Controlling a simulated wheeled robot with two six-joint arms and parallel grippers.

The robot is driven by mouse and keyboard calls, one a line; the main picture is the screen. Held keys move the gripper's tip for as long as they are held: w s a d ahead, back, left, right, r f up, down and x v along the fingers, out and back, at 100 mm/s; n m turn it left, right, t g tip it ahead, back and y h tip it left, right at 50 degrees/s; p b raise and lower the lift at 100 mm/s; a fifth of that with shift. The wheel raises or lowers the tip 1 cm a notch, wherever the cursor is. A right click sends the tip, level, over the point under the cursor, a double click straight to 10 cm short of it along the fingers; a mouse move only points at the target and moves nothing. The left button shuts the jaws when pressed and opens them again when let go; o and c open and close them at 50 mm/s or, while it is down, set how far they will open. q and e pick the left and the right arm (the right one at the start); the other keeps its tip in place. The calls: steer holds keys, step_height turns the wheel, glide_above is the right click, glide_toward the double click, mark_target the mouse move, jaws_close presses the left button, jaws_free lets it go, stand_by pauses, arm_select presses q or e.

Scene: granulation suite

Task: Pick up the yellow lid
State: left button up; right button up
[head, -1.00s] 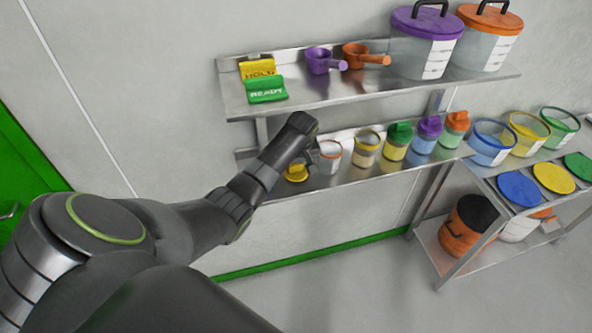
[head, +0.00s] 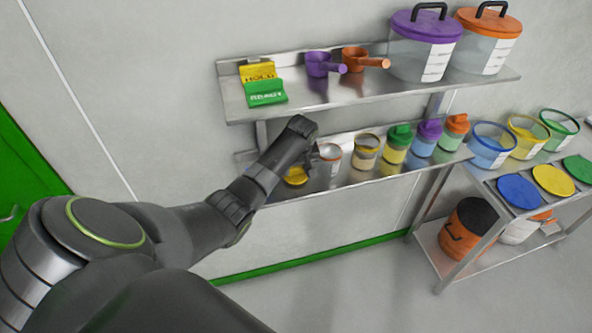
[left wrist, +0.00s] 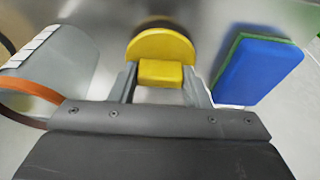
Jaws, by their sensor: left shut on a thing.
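The small yellow lid (head: 296,178) is at the left end of the lower shelf, partly hidden by my left arm. In the left wrist view the lid (left wrist: 160,46) is a round yellow disc with a block-shaped grip. My left gripper (left wrist: 160,84) has one finger on each side of that grip and is shut on it. In the head view the left gripper (head: 309,163) is over the lid, its fingers mostly hidden. I cannot tell whether the lid touches the shelf. My right gripper is not in view.
An orange-rimmed clear jar (left wrist: 45,75) is close left of the gripper in the wrist view; a blue-green block (left wrist: 258,70) is close right. Several lidded jars line the lower shelf (head: 350,178). The upper shelf (head: 330,97) hangs above. A larger yellow disc (head: 553,180) lies on the right-hand table.

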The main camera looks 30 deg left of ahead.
arm_select(q)
steer(key=shift+w+r, duration=0.1)
steer(key=shift+r, duration=0.3)
steer(key=shift+d+r+b, duration=0.1)
steer(key=shift+r+b, duration=0.2)
steer(key=shift+b, duration=0.1)
steer(key=s+d+b, duration=0.3)
steer(key=s+d, duration=0.8)
steer(key=d, duration=0.2)
steer(key=shift+s+d+b, duration=0.25)
steer(key=shift+s+b, duration=0.05)
steer(key=shift+s, duration=0.1)
step_height(320, 180, down, 6)
steer(key=b, duration=0.5)
steer(key=shift+r+b, duration=0.15)
steer(key=shift+b, duration=0.2)
